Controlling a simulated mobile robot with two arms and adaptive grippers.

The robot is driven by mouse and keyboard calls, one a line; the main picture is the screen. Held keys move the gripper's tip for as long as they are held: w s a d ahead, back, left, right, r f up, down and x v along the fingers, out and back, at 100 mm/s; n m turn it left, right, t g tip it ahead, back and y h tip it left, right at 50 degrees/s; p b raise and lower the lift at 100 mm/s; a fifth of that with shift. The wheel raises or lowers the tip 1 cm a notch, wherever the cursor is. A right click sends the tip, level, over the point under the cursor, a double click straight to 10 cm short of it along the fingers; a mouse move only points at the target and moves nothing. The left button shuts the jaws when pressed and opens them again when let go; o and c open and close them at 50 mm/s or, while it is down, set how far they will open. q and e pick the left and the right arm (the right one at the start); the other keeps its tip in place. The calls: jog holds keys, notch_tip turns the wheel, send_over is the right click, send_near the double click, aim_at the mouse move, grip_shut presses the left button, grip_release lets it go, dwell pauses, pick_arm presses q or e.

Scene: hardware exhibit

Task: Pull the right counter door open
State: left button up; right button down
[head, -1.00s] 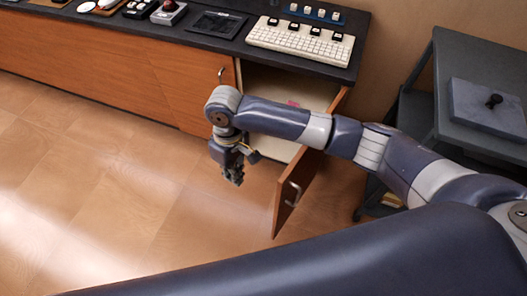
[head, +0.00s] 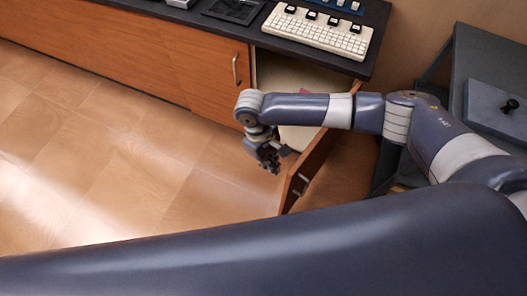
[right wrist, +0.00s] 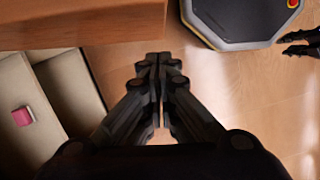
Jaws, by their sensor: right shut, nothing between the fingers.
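The right counter door (head: 322,150) is brown wood and stands swung out from the counter, with a metal handle (head: 300,183) on its outer face. Pale shelf space shows behind it, partly hidden by my right arm. My right gripper (head: 268,160) is shut and empty, low in front of the opening, left of the door's free edge and apart from the handle. In the right wrist view its fingers (right wrist: 158,62) meet, and a wooden panel (right wrist: 80,25) lies beyond them. My left gripper (right wrist: 298,42) shows at that view's right edge, its fingers apart.
A pink box (right wrist: 22,116) lies inside the cabinet. A closed door with a handle (head: 236,70) is left of the opening. A keyboard (head: 318,33) sits on the counter. A dark cart (head: 470,60) stands at right. The floor at left is clear.

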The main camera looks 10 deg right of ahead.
jog(key=shift+s+d+r, duration=0.1)
jog(key=shift+s+d, duration=0.75)
jog(key=shift+s, duration=0.05)
